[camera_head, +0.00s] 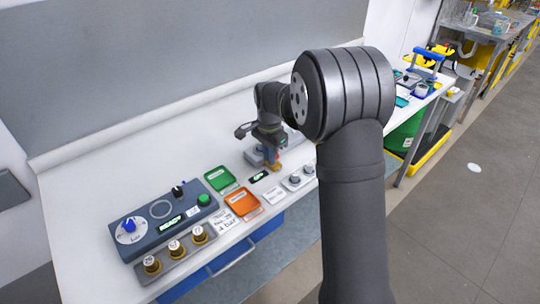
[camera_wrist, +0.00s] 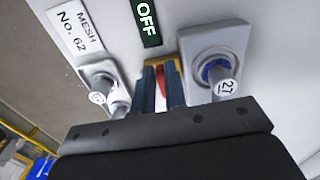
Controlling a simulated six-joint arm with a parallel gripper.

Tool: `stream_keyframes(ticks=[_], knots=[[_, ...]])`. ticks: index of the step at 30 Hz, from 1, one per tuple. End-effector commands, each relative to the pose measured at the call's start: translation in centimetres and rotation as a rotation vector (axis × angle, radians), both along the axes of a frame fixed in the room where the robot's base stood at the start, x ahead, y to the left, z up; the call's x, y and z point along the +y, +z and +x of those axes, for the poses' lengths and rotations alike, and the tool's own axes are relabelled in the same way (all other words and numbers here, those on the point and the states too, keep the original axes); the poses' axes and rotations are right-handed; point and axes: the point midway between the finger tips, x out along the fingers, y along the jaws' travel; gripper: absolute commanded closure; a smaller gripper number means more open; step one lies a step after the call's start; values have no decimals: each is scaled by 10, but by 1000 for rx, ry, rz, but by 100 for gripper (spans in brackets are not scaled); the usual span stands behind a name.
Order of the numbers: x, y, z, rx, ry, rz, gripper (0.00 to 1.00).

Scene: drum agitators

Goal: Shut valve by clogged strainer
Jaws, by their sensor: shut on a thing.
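My gripper (camera_head: 270,157) reaches down to the white bench. In the wrist view its two dark fingers (camera_wrist: 160,92) stand on both sides of a small red handle (camera_wrist: 160,78) with a yellow surround (camera_wrist: 149,68), and are shut on it. The fingers hide much of this handle, so its angle is unclear. Left of it a grey fixture with pale knobs (camera_wrist: 99,84) shows; right of it a grey fixture (camera_wrist: 200,45) has a blue-ringed knob marked 27 (camera_wrist: 223,88). I cannot tell which part is the strainer or whether it is clogged.
A green OFF display (camera_wrist: 147,20) and a "MESH No. 62" card (camera_wrist: 75,34) lie near the handle. A control panel (camera_head: 148,228), brass-coloured knobs (camera_head: 175,248), a green tray (camera_head: 220,180) and an orange tray (camera_head: 242,203) fill the bench's near left.

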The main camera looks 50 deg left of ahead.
Motion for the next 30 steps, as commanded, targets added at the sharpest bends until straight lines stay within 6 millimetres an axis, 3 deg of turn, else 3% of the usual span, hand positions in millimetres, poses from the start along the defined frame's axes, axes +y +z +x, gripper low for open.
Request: stream_keyframes(ticks=[19,20,23,30], knots=[[1,0,0,0,-53,0,100],[1,0,0,0,-53,0,86],[1,0,0,0,-53,0,67],[1,0,0,0,-53,0,66]])
